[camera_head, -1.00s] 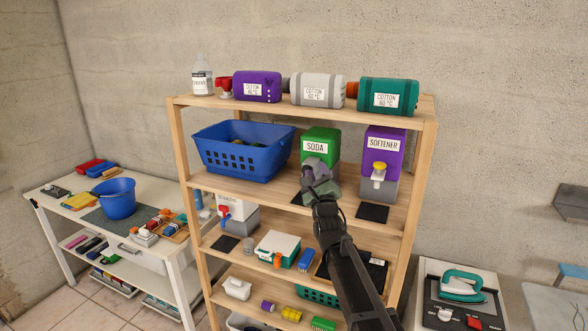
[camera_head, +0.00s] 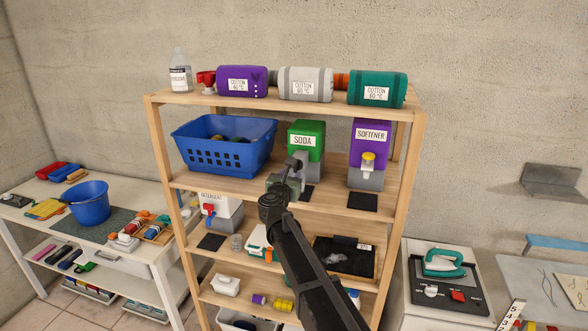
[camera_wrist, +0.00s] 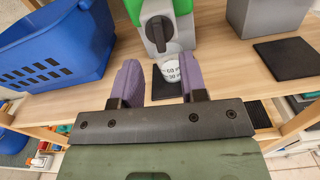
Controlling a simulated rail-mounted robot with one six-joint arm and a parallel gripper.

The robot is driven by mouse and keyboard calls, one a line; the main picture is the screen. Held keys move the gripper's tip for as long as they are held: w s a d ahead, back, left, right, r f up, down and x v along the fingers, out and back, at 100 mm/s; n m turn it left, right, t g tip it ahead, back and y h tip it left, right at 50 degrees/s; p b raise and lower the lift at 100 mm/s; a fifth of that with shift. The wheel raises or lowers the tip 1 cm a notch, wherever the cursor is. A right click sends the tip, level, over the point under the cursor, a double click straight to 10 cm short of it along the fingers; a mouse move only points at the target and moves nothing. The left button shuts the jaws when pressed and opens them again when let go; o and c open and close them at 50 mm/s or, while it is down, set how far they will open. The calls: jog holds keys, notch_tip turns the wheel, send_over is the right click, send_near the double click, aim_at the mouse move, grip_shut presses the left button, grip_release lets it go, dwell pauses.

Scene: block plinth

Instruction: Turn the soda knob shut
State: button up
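The soda dispenser (camera_head: 308,132) is a green box on a grey base, standing on the shelf between the blue basket and the softener dispenser. Its dark soda knob (camera_wrist: 157,31) shows in the wrist view on the grey front, its bar close to upright. In the head view my gripper (camera_head: 286,181) hides the dispenser's lower front.
The blue basket (camera_head: 222,155) stands left of the dispenser. The purple softener dispenser (camera_head: 369,143) with a yellow knob stands right, with a black mat (camera_head: 363,202) before it. The wooden shelf edge (camera_wrist: 50,128) runs below my gripper. The detergent dispenser (camera_head: 222,212) is one shelf lower.

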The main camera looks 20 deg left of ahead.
jog(key=w, duration=0.6)
jog(key=shift+w+a, duration=0.1)
jog(key=shift+a, duration=0.3)
grip_shut()
jog(key=shift+n, duration=0.6)
grip_release()
send_near(295, 167)
jog(key=shift+s+d+r, duration=0.15)
jog(key=shift+s, duration=0.7)
